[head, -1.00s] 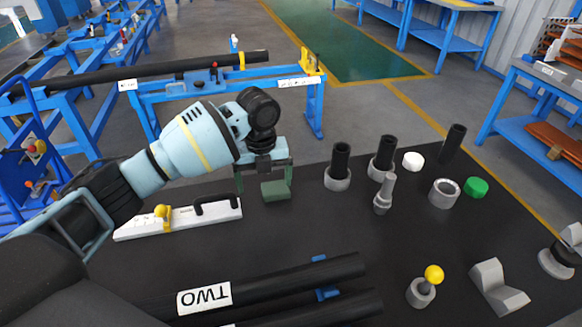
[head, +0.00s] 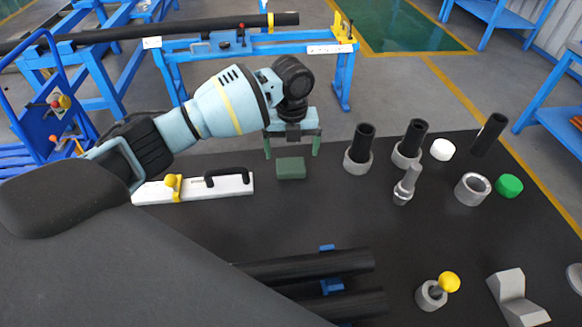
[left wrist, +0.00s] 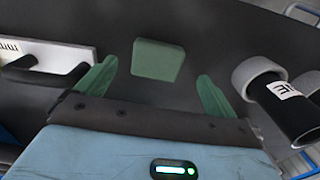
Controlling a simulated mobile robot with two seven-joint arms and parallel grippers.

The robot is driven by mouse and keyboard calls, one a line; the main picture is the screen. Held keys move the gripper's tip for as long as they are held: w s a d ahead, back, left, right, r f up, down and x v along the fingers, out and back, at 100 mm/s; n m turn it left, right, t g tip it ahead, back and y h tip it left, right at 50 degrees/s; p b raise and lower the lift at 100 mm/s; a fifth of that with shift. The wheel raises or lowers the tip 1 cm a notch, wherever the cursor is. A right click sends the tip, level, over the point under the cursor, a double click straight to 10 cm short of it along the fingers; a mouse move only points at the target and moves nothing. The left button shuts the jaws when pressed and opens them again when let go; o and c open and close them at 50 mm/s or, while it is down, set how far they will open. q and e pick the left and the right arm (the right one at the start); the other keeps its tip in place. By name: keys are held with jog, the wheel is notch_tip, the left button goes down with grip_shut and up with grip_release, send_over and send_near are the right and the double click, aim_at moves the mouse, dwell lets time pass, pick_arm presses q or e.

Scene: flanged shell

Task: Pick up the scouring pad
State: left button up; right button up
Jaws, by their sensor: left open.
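The scouring pad (head: 291,168) is a dark green block lying flat on the black table top in the head view. It also shows in the left wrist view (left wrist: 157,60), beyond the fingertips and roughly centred between them. My left gripper (head: 292,152) is open and empty, its two green fingers spread wider than the pad. It is just above or behind the pad and apart from it. Its fingers also show in the left wrist view (left wrist: 158,78). My right gripper is not in view.
A white bar with a black handle (head: 215,188) lies left of the pad. Grey sockets with black tubes (head: 358,158) stand to its right, with a grey peg (head: 406,186) beyond. Black pipes (head: 310,268) lie nearer me. The table between is clear.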

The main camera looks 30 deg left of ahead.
aim_at(291, 164)
pick_arm(q)
jog(key=shift+s+f, duration=0.15)
jog(key=shift+f, duration=1.1)
jog(key=shift+s+f, duration=0.15)
jog(key=shift+f, duration=1.1)
jog(key=c, duration=1)
jog(key=shift+c, duration=0.3)
jog(key=shift+r, duration=0.15)
notch_tip(291, 164, up, 10)
jog(key=shift+p, duration=0.3)
jog(key=o, duration=0.5)
jog(key=shift+c, duration=0.2)
jog(key=c, duration=0.4)
jog(key=shift+o, duration=0.2)
jog(key=shift+d, duration=0.1)
